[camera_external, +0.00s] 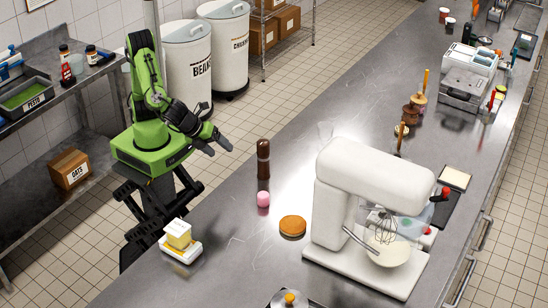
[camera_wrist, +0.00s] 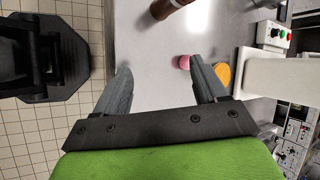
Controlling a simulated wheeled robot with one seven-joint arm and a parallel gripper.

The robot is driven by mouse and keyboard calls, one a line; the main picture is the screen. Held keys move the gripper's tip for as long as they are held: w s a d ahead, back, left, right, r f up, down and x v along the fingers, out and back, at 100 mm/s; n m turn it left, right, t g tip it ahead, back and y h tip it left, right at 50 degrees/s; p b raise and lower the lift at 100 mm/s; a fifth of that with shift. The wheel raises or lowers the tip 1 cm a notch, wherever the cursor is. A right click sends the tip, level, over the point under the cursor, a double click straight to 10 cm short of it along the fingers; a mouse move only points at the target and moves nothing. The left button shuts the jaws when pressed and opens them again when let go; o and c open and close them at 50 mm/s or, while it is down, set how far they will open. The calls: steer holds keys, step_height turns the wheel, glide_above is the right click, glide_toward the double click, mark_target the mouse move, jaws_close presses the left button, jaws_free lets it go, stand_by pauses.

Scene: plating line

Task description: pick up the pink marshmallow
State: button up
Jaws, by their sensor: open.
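The pink marshmallow (camera_external: 263,199) stands on the steel counter, between a dark brown bottle and an orange-brown round item. In the wrist view the marshmallow (camera_wrist: 184,62) shows just beyond the right finger, close to its tip in the picture. My gripper (camera_external: 217,143) is open and empty, off to the left of the marshmallow near the counter's left edge. In the wrist view my gripper (camera_wrist: 160,75) has its two grey fingers wide apart, with bare counter between them.
The brown bottle (camera_external: 263,158) stands just behind the marshmallow. The orange-brown round item (camera_external: 292,226) lies in front right of it, beside a large white mixer (camera_external: 330,200). A butter dish (camera_external: 180,240) sits at the counter's left edge. The counter (camera_external: 225,225) left of the marshmallow is clear.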

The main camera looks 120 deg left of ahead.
mark_target(259, 205)
steer(key=w+d+f+m+t+y+b, duration=0.1)
steer(key=d+f+m, duration=0.2)
steer(key=m, duration=0.1)
steer(key=w+d+f+m+t+y, duration=0.1)
steer(key=w+d+f+m+t, duration=0.1)
steer(key=d+f+m, duration=0.1)
steer(key=w+d+f+m+t+y+b, duration=0.1)
steer(key=d+f+m, duration=0.2)
steer(key=m, duration=0.1)
steer(key=shift+w+f+m+t+y+b, duration=0.3)
steer(key=shift+w+f+m+t, duration=0.05)
steer(key=shift+w+m+t, duration=0.05)
steer(key=shift+w+d+f+m, duration=0.1)
steer(key=shift+m, duration=0.2)
steer(key=x, duration=0.5)
steer(key=b+x, duration=0.1)
steer(key=x, duration=1)
steer(key=shift+r+b, duration=0.4)
steer(key=shift+r, duration=0.1)
steer(key=shift+c, duration=0.3)
steer(key=c, duration=0.7)
